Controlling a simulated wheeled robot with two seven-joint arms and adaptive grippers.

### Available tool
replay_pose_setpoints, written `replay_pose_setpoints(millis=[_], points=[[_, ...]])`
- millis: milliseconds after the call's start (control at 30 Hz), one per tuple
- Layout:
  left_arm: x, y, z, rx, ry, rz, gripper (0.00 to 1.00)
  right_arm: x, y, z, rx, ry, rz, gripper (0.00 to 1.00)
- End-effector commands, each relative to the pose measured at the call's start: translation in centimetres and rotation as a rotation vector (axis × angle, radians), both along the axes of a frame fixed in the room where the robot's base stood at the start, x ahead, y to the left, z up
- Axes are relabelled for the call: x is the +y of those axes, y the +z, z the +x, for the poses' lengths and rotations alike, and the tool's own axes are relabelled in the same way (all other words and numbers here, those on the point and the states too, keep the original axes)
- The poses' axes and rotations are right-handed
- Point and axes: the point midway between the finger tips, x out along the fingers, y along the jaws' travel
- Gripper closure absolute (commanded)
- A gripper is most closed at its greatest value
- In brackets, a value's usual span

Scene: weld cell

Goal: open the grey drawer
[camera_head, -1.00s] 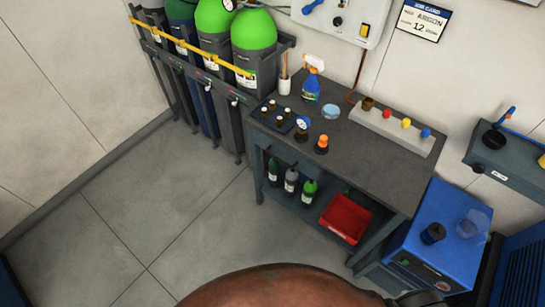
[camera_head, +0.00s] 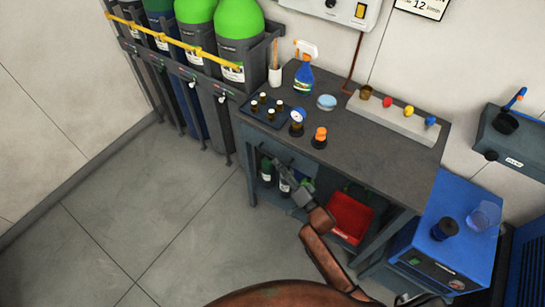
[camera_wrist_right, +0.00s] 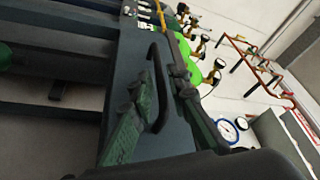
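The grey drawer (camera_wrist_right: 178,138) fills the middle of the right wrist view, with a dark bar handle (camera_wrist_right: 160,85) on its front. In the head view the drawer front is under the left part of the workbench top, largely behind my right gripper (camera_head: 276,166). The drawer looks shut. In the wrist view my right gripper (camera_wrist_right: 162,98) is open, with one finger on each side of the handle. Whether either finger touches the handle cannot be told. My left gripper is not in view.
The workbench (camera_head: 370,165) carries bottles, a small tray, a spray bottle and a rail with coloured knobs. Its lower shelf holds bottles and a red bin (camera_head: 351,217). Gas cylinders (camera_head: 240,45) stand left, a blue machine (camera_head: 450,255) right. The floor in front-left is clear.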

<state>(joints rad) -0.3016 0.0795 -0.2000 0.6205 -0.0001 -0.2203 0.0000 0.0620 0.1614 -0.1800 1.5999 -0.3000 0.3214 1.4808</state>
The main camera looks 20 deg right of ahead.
Motion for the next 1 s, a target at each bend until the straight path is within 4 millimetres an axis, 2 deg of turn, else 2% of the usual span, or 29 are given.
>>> replay_pose_setpoints(millis=[100, 233, 333, 467, 667, 867, 1000], points=[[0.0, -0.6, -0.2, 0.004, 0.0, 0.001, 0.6, 0.6, 0.2, 1.9, 0.0, -0.001, -0.002, 0.84], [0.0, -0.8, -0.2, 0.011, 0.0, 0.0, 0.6, 1.1, 0.5, 3.3, 0.002, -0.001, 0.0, 0.84], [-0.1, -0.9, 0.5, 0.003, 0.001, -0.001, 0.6, 1.3, 0.7, 3.9, 0.002, -0.002, -0.002, 0.84], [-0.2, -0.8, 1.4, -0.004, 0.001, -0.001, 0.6, 1.4, 0.8, 4.2, 0.003, -0.002, -0.003, 0.84], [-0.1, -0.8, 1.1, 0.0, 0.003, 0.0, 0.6, 1.4, 0.8, 4.2, 0.003, -0.002, -0.003, 0.85], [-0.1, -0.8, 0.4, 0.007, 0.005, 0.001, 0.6, 1.4, 0.8, 4.2, 0.003, -0.002, -0.003, 0.99], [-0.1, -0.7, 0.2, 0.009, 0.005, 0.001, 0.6, 1.4, 0.8, 4.1, 0.003, -0.002, -0.003, 1.0]])
